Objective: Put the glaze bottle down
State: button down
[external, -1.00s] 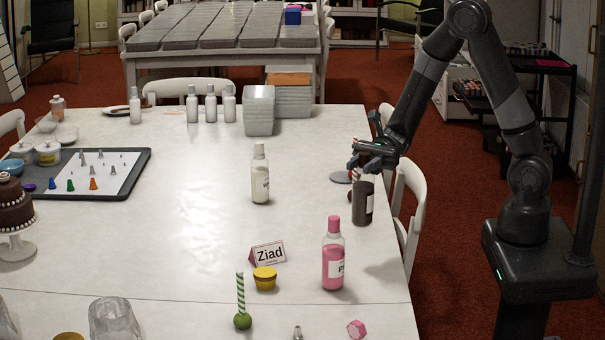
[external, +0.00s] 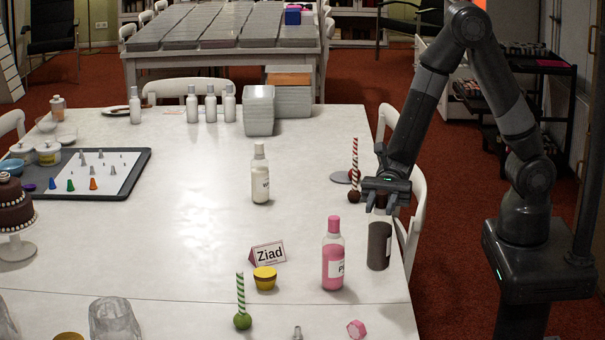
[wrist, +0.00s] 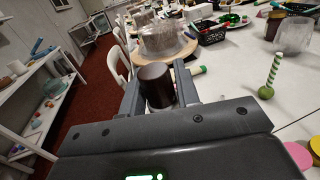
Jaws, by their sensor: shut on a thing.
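My gripper (external: 387,203) is shut on a dark brown glaze bottle (external: 380,245) at the right side of the white table. The bottle hangs upright below the fingers. I cannot tell whether its base touches the table. In the wrist view its round dark top (wrist: 156,84) sits between my two fingers (wrist: 157,97). A pink glaze bottle (external: 333,260) stands just left of the held bottle. A white glaze bottle (external: 260,177) stands farther back, left of my gripper.
A "Ziad" name card (external: 268,254) and a yellow pot (external: 265,278) stand left of the pink bottle. The table's right edge and a chair (external: 413,215) are close to the held bottle.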

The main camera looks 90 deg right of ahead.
jog(key=a+f, duration=0.8)
jog(key=f, duration=0.1)
jog(key=shift+a, duration=0.3)
jog(key=shift+f, duration=0.2)
jog(key=c, duration=1.1)
grip_release()
jog(key=shift+r, duration=0.1)
jog(key=v, duration=1.2)
jog(key=shift+s, duration=0.1)
